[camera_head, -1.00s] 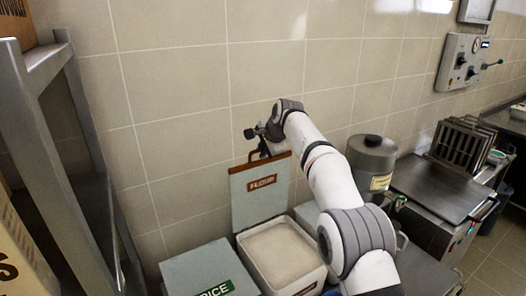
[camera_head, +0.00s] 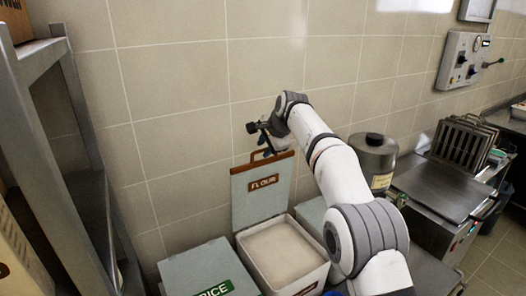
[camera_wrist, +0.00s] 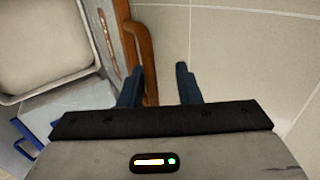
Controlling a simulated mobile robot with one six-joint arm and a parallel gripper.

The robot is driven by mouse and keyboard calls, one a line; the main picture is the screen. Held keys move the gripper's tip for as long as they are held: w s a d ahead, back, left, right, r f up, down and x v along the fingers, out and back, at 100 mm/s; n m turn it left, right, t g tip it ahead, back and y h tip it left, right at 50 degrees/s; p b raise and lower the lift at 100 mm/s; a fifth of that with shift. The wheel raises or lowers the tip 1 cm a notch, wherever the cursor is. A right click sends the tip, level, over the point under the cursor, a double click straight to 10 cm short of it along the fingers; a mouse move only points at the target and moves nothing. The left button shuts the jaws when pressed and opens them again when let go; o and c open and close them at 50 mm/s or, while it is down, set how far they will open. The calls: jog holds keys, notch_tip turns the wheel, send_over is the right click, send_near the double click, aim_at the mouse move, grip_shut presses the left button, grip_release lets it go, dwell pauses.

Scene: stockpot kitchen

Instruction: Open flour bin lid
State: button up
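The flour bin (camera_head: 283,255) is a white container full of pale flour. Its grey lid (camera_head: 262,205), with a brown FLOUR label, stands raised and upright at the bin's back, near the wall. A brown handle (camera_head: 264,160) runs along the lid's top edge. My gripper (camera_head: 266,150) is at that edge. In the wrist view my gripper (camera_wrist: 160,85) is open, its dark fingers apart. The brown handle (camera_wrist: 140,50) passes close by the left finger, with a gap to the right finger. The wrist view also shows the flour (camera_wrist: 40,45) at upper left.
A closed RICE bin (camera_head: 205,270) stands left of the flour bin. A metal rack (camera_head: 75,150) is at far left. A grey lidded pot (camera_head: 373,160) and a steel counter unit (camera_head: 435,190) are to the right. The tiled wall is close behind the lid.

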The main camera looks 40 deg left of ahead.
jog(key=b+v, duration=0.1)
jog(key=v, duration=0.5)
jog(key=shift+r, duration=0.25)
jog(key=shift+s, duration=0.1)
